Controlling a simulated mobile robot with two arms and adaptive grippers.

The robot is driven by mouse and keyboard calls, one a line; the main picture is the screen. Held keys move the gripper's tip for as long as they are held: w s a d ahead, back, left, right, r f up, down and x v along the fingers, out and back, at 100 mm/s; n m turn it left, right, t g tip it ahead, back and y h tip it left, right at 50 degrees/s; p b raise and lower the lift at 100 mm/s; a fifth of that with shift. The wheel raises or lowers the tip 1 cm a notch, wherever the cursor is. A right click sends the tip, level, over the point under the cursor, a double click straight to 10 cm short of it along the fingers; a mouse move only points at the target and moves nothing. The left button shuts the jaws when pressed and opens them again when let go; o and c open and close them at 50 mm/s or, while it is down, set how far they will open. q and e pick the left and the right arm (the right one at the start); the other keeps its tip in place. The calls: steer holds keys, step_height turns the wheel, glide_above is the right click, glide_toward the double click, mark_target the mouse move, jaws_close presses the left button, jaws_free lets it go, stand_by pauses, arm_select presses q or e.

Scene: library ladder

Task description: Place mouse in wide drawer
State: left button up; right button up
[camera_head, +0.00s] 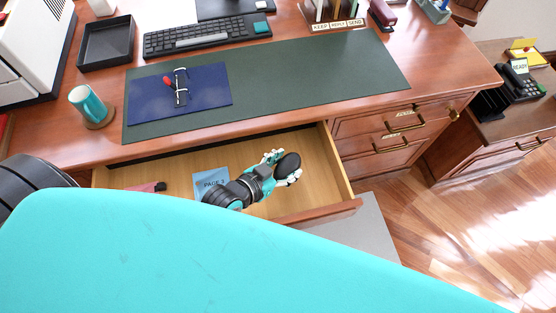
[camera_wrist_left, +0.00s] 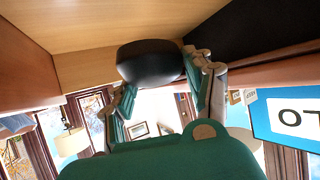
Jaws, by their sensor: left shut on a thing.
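The mouse (camera_head: 287,164) is dark and rounded. My left gripper (camera_head: 280,170) is shut on it, over the right part of the open wide drawer (camera_head: 317,178) in the head view. In the left wrist view the mouse (camera_wrist_left: 150,62) sits between the two fingers (camera_wrist_left: 160,85), with the drawer's pale wood (camera_wrist_left: 90,25) behind it. Whether the mouse touches the drawer floor cannot be told. My right gripper is in neither view.
A green desk mat (camera_head: 310,85) with a blue folder (camera_head: 150,100), a teal cup (camera_head: 88,103), a keyboard (camera_head: 205,37) and a black tray (camera_head: 107,43) are on the desk.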

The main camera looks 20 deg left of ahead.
mark_target(284, 176)
arm_select(q)
steer(key=shift+f+b, duration=0.45)
steer(key=shift+f, duration=2.5)
steer(key=shift+f, duration=0.15)
steer(key=o, duration=1.2)
steer(key=shift+r, duration=0.25)
steer(key=v, duration=0.7)
steer(key=shift+s+a+p, duration=0.1)
steer(key=shift+s+p, duration=0.1)
steer(key=shift+p, duration=0.1)
